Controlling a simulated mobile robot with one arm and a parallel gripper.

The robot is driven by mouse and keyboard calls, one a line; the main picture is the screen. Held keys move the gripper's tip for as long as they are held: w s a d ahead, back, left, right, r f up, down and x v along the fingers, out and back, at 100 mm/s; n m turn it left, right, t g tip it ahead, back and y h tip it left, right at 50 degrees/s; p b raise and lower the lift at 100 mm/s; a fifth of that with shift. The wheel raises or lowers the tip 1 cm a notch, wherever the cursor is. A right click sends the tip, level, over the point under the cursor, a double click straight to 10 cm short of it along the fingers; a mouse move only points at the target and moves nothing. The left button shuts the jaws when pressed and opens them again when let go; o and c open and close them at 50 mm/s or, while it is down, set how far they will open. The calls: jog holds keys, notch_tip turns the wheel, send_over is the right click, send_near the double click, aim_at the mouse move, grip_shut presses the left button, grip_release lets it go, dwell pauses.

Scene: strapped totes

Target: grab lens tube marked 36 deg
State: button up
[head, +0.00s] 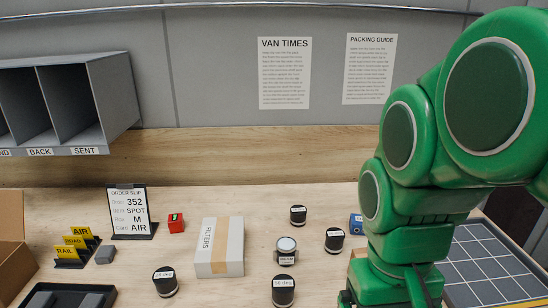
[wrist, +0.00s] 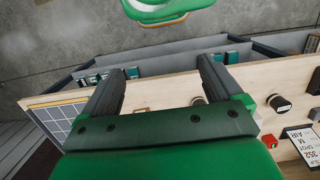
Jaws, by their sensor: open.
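Several black lens tubes with pale labels stand on the wooden table. In the head view, one tube (head: 165,284) is at front left, its label looking like 26 deg. Another tube (head: 283,292) is at front centre; its label ends in deg, but its number is too small to read surely. Other tubes stand behind: a tube (head: 298,216), a tube (head: 334,241) and a white-topped tube (head: 287,252). I cannot tell which is marked 36 deg. My gripper (wrist: 162,68) is open and empty in the wrist view, with a black tube (wrist: 280,104) to its right.
A red block (head: 176,223), order slip stand (head: 131,212) and yellow card holder (head: 75,247) are farther left. A dark tray (head: 68,295) is at front left. A gridded panel (head: 485,265) lies right, behind my arm.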

jog(key=w+a+r+n+t+y, duration=0.1)
jog(key=w+a+r+t+y, duration=0.15)
jog(key=w+a, duration=0.5)
jog(key=w+a+r+t+y, duration=0.1)
jog(key=w+a+t+y, duration=0.2)
jog(key=w, duration=0.7)
jog(key=w+a+r+n+t+y, duration=0.1)
jog(key=w+a+r+t, duration=0.15)
jog(key=w+a, duration=0.5)
jog(key=w+d+r+m+t+h, duration=0.1)
jog(key=w+d+r+m+t, duration=0.15)
jog(key=w, duration=0.45)
jog(key=w+d+r+m+t+h, duration=0.15)
jog(key=w+t, duration=0.25)
jog(key=w, duration=0.4)
jog(key=m+g+h, duration=0.3)
jog(key=m+h, duration=0.4)
jog(key=h, duration=0.6)
send_over(331, 240)
jog(key=s+a, duration=0.2)
notch_tip(331, 240, down, 10)
jog(key=f, duration=0.1)
notch_tip(331, 240, down, 24)
jog(key=shift+s+a+r, duration=0.1)
jog(key=shift+a+r, duration=0.05)
jog(key=shift+r, duration=0.1)
jog(key=shift+x, duration=2.55)
